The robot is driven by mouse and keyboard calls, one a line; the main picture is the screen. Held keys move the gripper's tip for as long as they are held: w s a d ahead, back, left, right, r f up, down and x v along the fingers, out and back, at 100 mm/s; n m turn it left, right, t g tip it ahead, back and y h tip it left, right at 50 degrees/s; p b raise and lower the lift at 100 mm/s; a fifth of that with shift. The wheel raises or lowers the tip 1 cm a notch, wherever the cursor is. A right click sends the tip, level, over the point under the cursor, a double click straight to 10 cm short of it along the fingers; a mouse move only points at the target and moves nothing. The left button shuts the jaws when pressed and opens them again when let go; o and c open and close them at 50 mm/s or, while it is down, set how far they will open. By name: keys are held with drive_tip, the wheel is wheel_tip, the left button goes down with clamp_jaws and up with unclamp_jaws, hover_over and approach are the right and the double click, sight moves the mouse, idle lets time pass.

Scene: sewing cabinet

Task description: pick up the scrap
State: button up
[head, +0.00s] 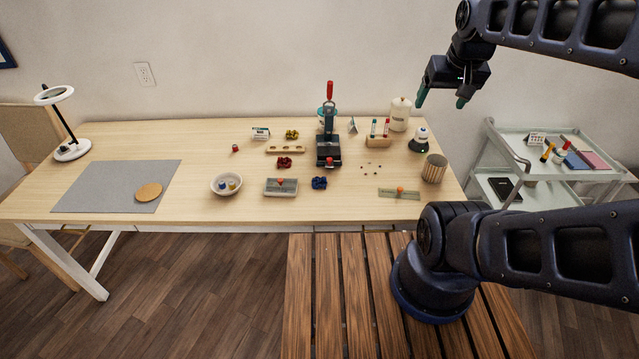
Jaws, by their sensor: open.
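Several small crumpled pieces that may be scraps lie on the wooden table (120,200). A dark red one (284,162) is near the middle, a blue one (319,183) is nearer the front edge, and a yellow one (292,134) is farther back. I cannot tell which is the scrap, or what they are made of. My gripper (441,98) is open and empty, with teal fingertips pointing down. It is in the air at the upper right, well away from these pieces.
A black press with a red handle (329,150) stands mid-table. A grey tray (281,193), a white bowl (226,191), a ribbed cup (434,170) and a white bottle (400,114) are around it. The grey mat (100,185) at left is mostly clear. A cart (500,165) stands right.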

drive_tip(key=shift+w, duration=0.1)
drive_tip(key=n+g+h, duration=0.5)
drive_tip(key=n, duration=1.2)
hover_over(321, 181)
drive_tip(key=a, duration=0.2)
wheel_tip(321, 181, down, 38)
drive_tip(key=shift+w+r, duration=0.1)
drive_tip(key=shift+a+f+x, duration=0.1)
drive_tip(key=shift+a+x, duration=0.05)
drive_tip(key=shift+x, duration=0.75)
drive_tip(key=shift+a+f+x, duration=0.1)
drive_tip(key=shift+a+x, duration=0.05)
drive_tip(key=shift+x, duration=0.75)
drive_tip(key=shift+a+x, duration=0.15)
drive_tip(key=shift+x, duration=0.75)
drive_tip(key=c, duration=1.1)
drive_tip(key=shift+c, duration=0.2)
